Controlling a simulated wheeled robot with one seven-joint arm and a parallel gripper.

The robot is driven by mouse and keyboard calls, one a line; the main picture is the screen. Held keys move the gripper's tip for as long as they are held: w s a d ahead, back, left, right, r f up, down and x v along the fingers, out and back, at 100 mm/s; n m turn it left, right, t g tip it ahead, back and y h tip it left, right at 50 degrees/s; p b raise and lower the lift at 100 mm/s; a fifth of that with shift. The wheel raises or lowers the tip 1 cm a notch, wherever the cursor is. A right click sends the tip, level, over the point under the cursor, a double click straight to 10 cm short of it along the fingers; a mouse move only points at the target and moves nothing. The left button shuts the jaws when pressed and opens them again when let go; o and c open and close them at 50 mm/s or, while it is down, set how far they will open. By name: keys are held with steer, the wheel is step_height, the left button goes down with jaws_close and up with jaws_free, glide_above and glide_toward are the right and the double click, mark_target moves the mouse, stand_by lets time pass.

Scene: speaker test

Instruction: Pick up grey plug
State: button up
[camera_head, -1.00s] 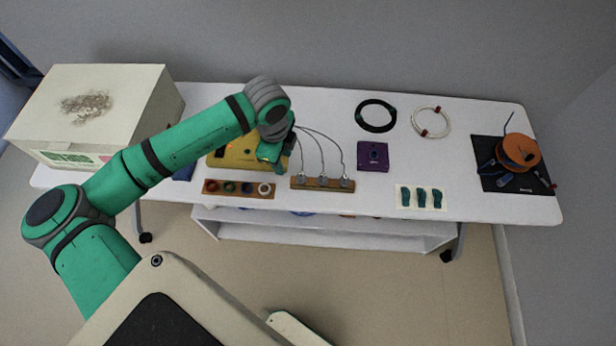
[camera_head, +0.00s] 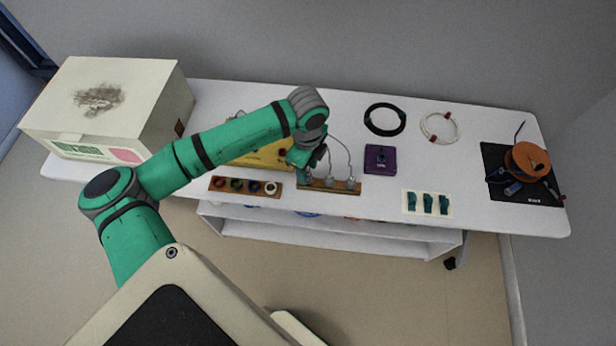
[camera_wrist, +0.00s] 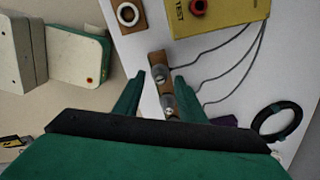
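Grey plugs stand in a row on a narrow wooden strip (camera_head: 338,189), each with a thin grey cable. In the head view, the middle grey plug (camera_head: 328,183) and the right grey plug (camera_head: 350,183) show; the left end of the strip is hidden by my gripper (camera_head: 304,174). In the wrist view, my gripper (camera_wrist: 159,79) is open, its green fingers on either side of the strip. One grey plug (camera_wrist: 160,74) lies between the fingertips and another grey plug (camera_wrist: 168,104) shows nearer the palm. I cannot tell the gripper's height above them, and no plug looks gripped.
A yellow test box (camera_head: 268,156) stands behind the strip, partly hidden by my arm. A wooden strip with coloured rings (camera_head: 232,193) is to the left. A purple box (camera_head: 380,159), black cable coil (camera_head: 385,119) and teal pieces on a white card (camera_head: 427,214) are to the right.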

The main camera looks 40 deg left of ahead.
mark_target(308, 174)
step_height(308, 174, down, 4)
steer(key=shift+d+r, duration=0.1)
steer(key=shift+r, duration=0.05)
steer(key=shift+c, duration=0.6)
steer(key=c, duration=0.8)
steer(key=shift+r, duration=0.15)
steer(key=shift+r, duration=0.55)
steer(key=s+d+r, duration=0.3)
steer(key=s+r, duration=0.8)
steer(key=s, duration=0.2)
steer(key=shift+s+r, duration=0.3)
steer(key=shift+r, duration=0.05)
